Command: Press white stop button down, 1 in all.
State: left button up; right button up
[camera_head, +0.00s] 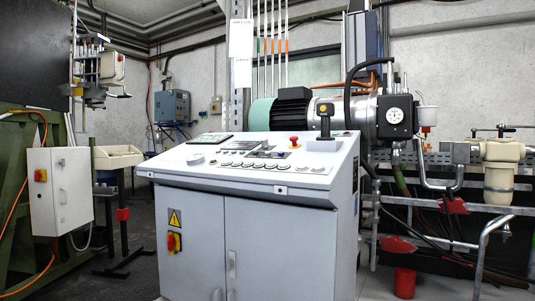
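A grey control cabinet (262,215) stands in the middle, with a sloped control panel (170,166) on top. A pale round knob or button (195,159) sits near the panel's left side. A row of small round pale buttons (258,165) runs along the panel's front edge. I cannot tell for sure which of these is the white stop button, nor whether it is pressed. A red mushroom button (294,141) stands toward the back of the panel. Neither of my grippers is in view.
A black joystick (325,120) rises at the panel's right. A motor with a gauge (395,115) and pipes fill the right side. A white switch box (60,190) and a pale tray stand (118,158) are at the left. The space above the panel's left half is free.

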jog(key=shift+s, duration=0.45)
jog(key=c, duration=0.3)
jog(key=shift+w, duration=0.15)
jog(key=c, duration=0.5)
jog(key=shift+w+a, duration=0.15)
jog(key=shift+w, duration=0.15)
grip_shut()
